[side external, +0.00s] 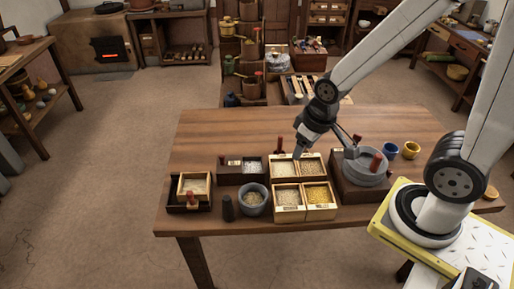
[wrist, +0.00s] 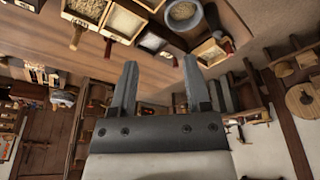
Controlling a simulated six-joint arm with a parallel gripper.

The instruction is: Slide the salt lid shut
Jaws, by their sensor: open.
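A low dark wooden box (side external: 229,178) on the table holds white salt (side external: 252,167) that shows at its right end. Its left part looks covered by a dark sliding lid (side external: 233,163), with a red-brown upright piece at the far left end. In the wrist view the white salt (wrist: 153,42) shows near the top, with the dark lid end to its right. My gripper (side external: 297,154) is to the right of this box, above the back of the grain boxes. In the wrist view my gripper (wrist: 159,74) has its two fingers wide apart with nothing between them.
Grain boxes (side external: 301,215) and a grey bowl (side external: 254,198) stand close to the salt box. A small box in a dark tray (side external: 175,207) is at the left. A round stone quern (side external: 365,170) stands right of my gripper. The table's back left is clear.

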